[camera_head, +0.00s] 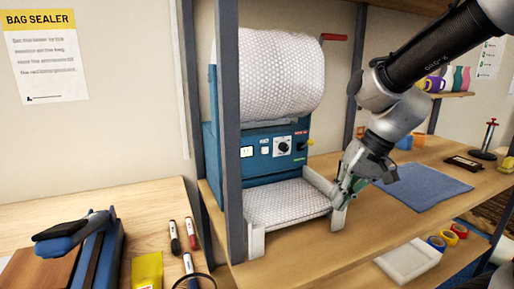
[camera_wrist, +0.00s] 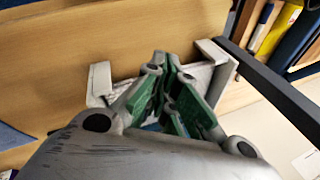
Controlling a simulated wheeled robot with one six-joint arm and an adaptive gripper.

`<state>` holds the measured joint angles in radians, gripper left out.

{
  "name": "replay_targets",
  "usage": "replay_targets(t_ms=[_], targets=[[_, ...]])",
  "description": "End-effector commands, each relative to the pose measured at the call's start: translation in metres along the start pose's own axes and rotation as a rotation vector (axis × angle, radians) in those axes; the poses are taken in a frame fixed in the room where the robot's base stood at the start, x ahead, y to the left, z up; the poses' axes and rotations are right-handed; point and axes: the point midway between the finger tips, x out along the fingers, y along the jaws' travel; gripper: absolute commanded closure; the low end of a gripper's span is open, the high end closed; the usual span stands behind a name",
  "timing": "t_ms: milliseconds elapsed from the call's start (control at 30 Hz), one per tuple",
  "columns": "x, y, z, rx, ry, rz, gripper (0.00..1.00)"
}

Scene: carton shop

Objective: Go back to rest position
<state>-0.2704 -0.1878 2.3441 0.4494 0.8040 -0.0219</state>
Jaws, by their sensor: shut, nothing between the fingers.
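My gripper (camera_head: 352,183) shows in the head view just right of the front end of a bubble-wrap machine's outfeed tray (camera_head: 326,188). In the wrist view my gripper (camera_wrist: 172,68) has its green-padded fingers close together, with nothing seen between them. The blue machine (camera_head: 226,170) stands on the wooden bench, with a large roll of bubble wrap (camera_head: 268,75) on top. A sheet of bubble wrap (camera_head: 285,203) lies in the tray. Whether the fingers touch the tray's end wall cannot be told.
A blue mat (camera_head: 426,186) lies on the bench to the right. A white tray (camera_head: 408,259) and several tape rolls (camera_head: 449,236) are at lower right. A bag sealer (camera_head: 75,232) and markers (camera_head: 192,234) occupy the left table.

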Motion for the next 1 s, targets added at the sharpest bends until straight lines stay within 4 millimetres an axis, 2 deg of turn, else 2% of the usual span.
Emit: replay_targets(t_ms=[33, 100, 200, 333, 433, 600, 1000], targets=[[-0.02, 0.022, 0.017, -0.034, 0.003, 0.054, 1.0], [-0.043, 0.052, 0.038, -0.073, 0.004, 0.136, 1.0], [-0.074, 0.088, 0.065, -0.105, 0.028, 0.242, 1.0], [-0.105, 0.118, 0.089, -0.114, 0.097, 0.337, 1.0], [-0.12, 0.127, 0.099, -0.096, 0.163, 0.358, 1.0], [-0.135, 0.129, 0.104, -0.067, 0.235, 0.363, 1.0], [-0.136, 0.131, 0.104, -0.059, 0.238, 0.363, 1.0]])
